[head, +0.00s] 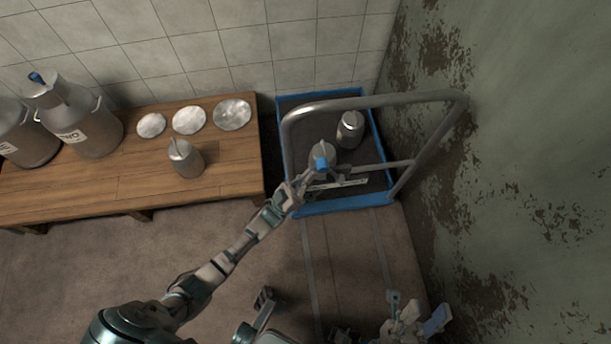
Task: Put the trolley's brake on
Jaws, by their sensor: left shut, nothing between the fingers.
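The trolley (350,203) has a blue-edged dark bed and a grey tubular handle (375,102). It stands between the table and the right wall. My left arm reaches over its front left corner. Whether gripper and trolley touch is unclear. My right gripper (405,312) is low at the bottom right, away from the trolley; its fingers are unclear.
The wooden table (225,193) at left holds large churns (92,130), a small can (186,160) and round lids (189,120). A peeling wall (480,180) closes the right side.

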